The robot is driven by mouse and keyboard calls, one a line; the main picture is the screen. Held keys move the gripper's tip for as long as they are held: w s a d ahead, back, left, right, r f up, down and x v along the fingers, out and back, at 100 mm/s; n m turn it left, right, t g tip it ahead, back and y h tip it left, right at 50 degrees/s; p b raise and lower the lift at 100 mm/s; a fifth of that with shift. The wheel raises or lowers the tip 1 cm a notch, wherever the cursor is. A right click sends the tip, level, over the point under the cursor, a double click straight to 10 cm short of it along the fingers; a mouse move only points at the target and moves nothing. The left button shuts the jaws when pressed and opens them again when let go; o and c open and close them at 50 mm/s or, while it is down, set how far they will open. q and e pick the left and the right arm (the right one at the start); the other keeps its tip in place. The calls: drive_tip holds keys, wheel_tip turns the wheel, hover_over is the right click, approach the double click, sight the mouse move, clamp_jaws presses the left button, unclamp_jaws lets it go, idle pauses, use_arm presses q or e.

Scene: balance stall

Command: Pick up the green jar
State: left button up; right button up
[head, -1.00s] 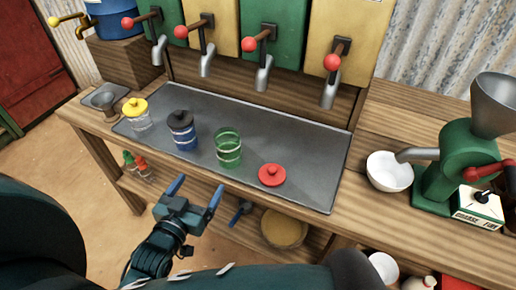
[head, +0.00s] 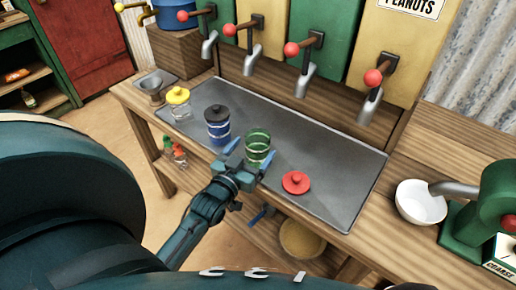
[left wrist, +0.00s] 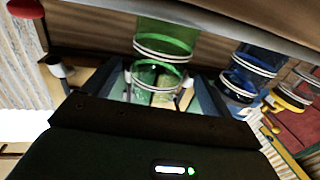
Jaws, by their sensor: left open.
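In the left wrist view the green jar (left wrist: 165,42) shows between the spread fingers (left wrist: 160,95). I cannot tell whether either finger touches it. My right gripper is not in view.
A blue jar with a black lid (head: 217,127) stands close to the left of the green jar, with a yellow-lidded clear jar (head: 180,105) beyond. A red lid (head: 296,182) lies to its right. A white bowl (head: 420,205) and green grinder (head: 485,215) stand at right. Dispenser taps hang behind.

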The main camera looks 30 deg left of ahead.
use_arm(q)
drive_tip(key=w, duration=0.5)
drive_tip(key=shift+w+f, duration=0.1)
drive_tip(key=shift+f, duration=0.1)
drive_tip(key=shift+c, duration=0.3)
drive_tip(key=c, duration=1.1)
drive_tip(key=shift+r, duration=0.1)
wheel_tip(320, 180, up, 10)
drive_tip(key=shift+f+p, duration=0.1)
drive_tip(key=shift+p, duration=0.6)
drive_tip(key=s+d+r+m+h+p, duration=0.1)
drive_tip(key=s+d+r, duration=0.1)
drive_tip(key=s+d, duration=0.9)
drive_tip(key=shift+s+r+h, duration=0.2)
drive_tip(key=shift+r+h, duration=0.05)
drive_tip(key=shift+h, duration=0.05)
